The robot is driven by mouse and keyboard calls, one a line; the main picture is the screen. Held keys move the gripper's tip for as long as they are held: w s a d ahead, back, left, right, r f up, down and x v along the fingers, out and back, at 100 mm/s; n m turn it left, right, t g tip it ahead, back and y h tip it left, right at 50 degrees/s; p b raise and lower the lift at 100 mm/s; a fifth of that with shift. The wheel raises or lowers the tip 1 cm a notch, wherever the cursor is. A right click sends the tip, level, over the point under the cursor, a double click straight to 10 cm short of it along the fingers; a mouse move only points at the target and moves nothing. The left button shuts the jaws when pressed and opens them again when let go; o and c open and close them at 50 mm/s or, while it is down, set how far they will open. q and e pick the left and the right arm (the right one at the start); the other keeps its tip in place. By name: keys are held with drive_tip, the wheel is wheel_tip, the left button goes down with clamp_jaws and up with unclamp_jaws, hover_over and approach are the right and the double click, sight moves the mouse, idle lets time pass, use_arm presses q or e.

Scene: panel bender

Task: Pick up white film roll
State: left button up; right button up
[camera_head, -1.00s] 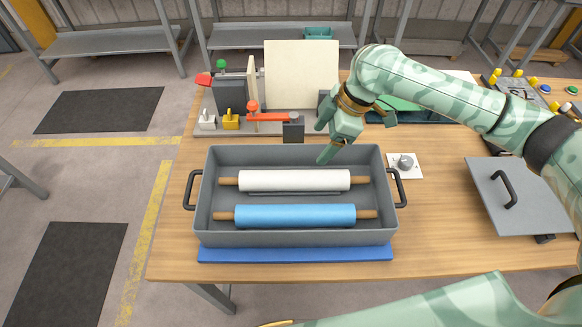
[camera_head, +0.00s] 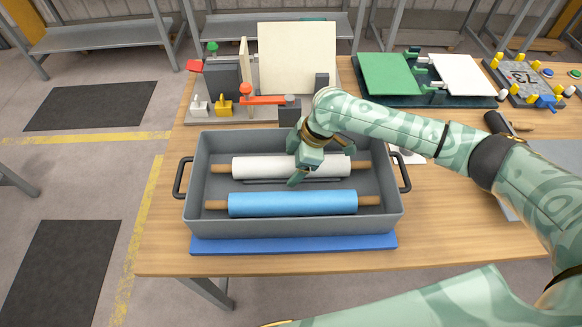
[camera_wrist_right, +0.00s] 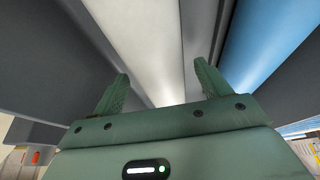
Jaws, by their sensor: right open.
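The white film roll (camera_head: 262,167) lies in the grey bin (camera_head: 290,228), on a core with wooden ends, behind the blue roll (camera_head: 292,203). My right gripper (camera_head: 298,180) is over the right part of the white roll and hides some of it. In the right wrist view the white roll (camera_wrist_right: 145,40) runs between the two open fingers of the gripper (camera_wrist_right: 160,88), with the blue roll (camera_wrist_right: 262,45) to the right. Whether the fingers touch the roll cannot be told. At the bottom of the head view is another of my arm parts; no left gripper shows.
The bin has black side handles and stands by a blue strip (camera_head: 295,242) at the table's front. A bending fixture (camera_head: 250,85) with a cream panel stands behind it. A green and white panel device (camera_head: 425,75) is at back right.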

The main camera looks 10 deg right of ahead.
drive_tip(key=c, duration=1.2)
